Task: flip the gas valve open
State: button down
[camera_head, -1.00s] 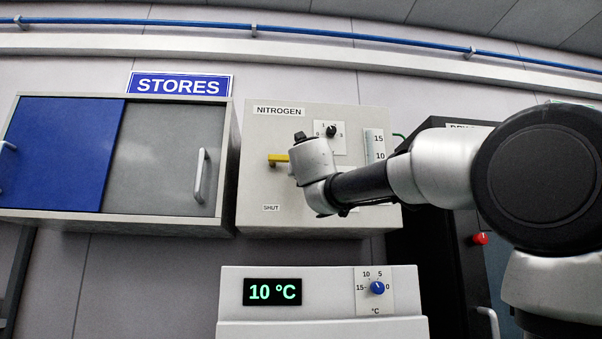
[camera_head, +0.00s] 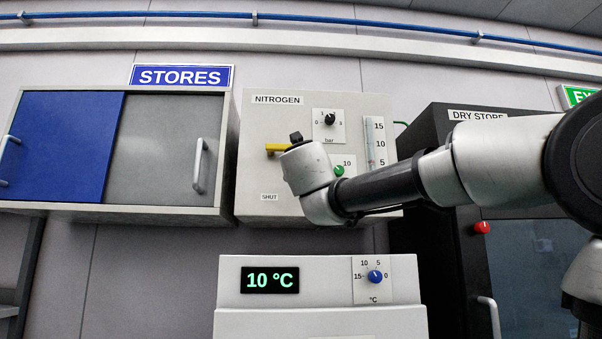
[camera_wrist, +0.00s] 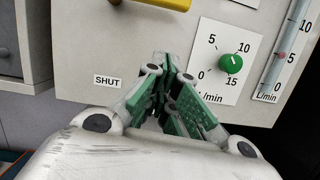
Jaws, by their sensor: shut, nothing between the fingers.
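The gas valve's yellow lever (camera_head: 280,148) sticks out at the left part of the pale NITROGEN panel (camera_head: 262,122) and lies roughly level. In the wrist view the lever (camera_wrist: 165,3) crosses the top edge and is partly cut off. A SHUT label (camera_wrist: 107,82) is on the panel below it. My gripper (camera_wrist: 168,65) is shut and empty, its green-padded fingers meeting in front of the panel, below the lever in the wrist view and apart from it. In the head view my wrist hides the fingers and the lever's right end.
A green flow knob (camera_wrist: 231,63) and a flow gauge (camera_wrist: 286,55) are right of my fingers. A black bar knob (camera_head: 330,118) is above. The STORES cupboard (camera_head: 225,150) adjoins on the left, a white unit with a 10 °C display (camera_head: 270,280) stands below, and a black DRY STORE cabinet (camera_head: 425,150) stands right.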

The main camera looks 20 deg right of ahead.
jog(key=v, duration=0.6)
jog(key=shift+d, duration=0.1)
dwell(0.4)
jog(key=s+d+f+m+g, duration=0.1)
jog(key=d+f+m+g, duration=0.2)
jog(key=f+m, duration=0.4)
jog(key=s+d+f+m+g+y, duration=0.1)
jog(key=d+f+m+g, duration=0.3)
jog(key=f, duration=0.5)
jog(key=s+d+f+m+g, duration=0.1)
jog(key=d+f+m+g, duration=0.15)
jog(key=f+m, duration=0.5)
jog(key=s+f+m+g+y, duration=0.3)
jog(key=s+f+m, duration=0.3)
jog(key=s+f, duration=0.3)
jog(key=s+f+m+g+y, duration=0.3)
jog(key=s+f+m, duration=0.3)
jog(key=f, duration=0.9)
jog(key=s, duration=0.3)
jog(key=shift+a+f, duration=0.2)
jog(key=shift+f, duration=0.1)
